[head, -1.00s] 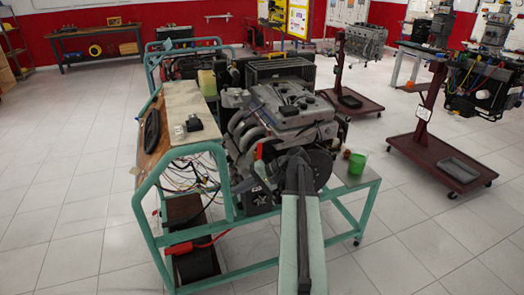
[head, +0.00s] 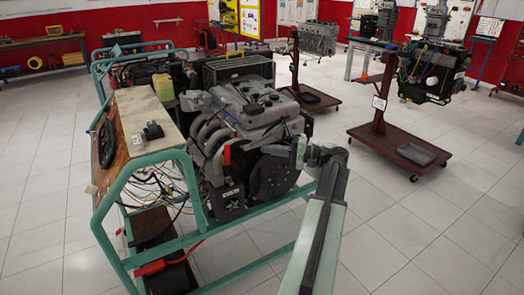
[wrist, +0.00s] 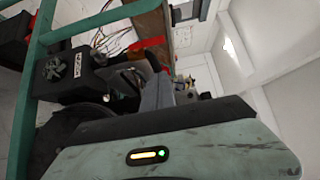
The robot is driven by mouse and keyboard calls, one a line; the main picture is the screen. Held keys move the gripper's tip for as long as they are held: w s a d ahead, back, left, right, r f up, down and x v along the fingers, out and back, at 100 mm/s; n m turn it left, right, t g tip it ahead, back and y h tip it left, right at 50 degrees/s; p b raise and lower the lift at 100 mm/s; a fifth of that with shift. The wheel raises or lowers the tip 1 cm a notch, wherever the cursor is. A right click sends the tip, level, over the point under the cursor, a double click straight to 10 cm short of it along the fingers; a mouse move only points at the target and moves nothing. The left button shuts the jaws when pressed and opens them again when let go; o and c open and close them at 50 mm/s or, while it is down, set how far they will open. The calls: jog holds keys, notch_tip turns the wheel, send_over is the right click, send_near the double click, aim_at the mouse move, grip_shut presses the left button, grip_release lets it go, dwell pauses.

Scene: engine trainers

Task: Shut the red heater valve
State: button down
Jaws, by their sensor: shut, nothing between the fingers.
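The red heater valve (head: 227,155) shows as a small upright red piece at the front left of the engine (head: 250,110) in the head view. A red piece (wrist: 152,43) that looks like it appears in the wrist view, just beyond my fingers. My gripper (head: 296,151) points left from the end of my arm, in front of the engine near the dark round pulley (head: 272,177). In the wrist view my gripper (wrist: 150,80) is shut and empty. The valve looks apart from the fingers in the head view. I cannot tell the valve's handle position.
The teal frame (head: 118,257) surrounds the engine, with loose wires (head: 155,185) and a red clamp (head: 150,267) at its left. A wooden panel (head: 110,140) stands beside the engine. Another engine stand (head: 400,140) is at the right. The floor (head: 440,235) at the front right is clear.

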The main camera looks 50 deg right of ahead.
aim_at(227, 155)
jog(key=w+a, duration=0.6)
jog(key=w, duration=0.2)
jog(key=shift+w+a, duration=0.3)
jog(key=shift+a, duration=0.05)
jog(key=shift+s+a, duration=0.1)
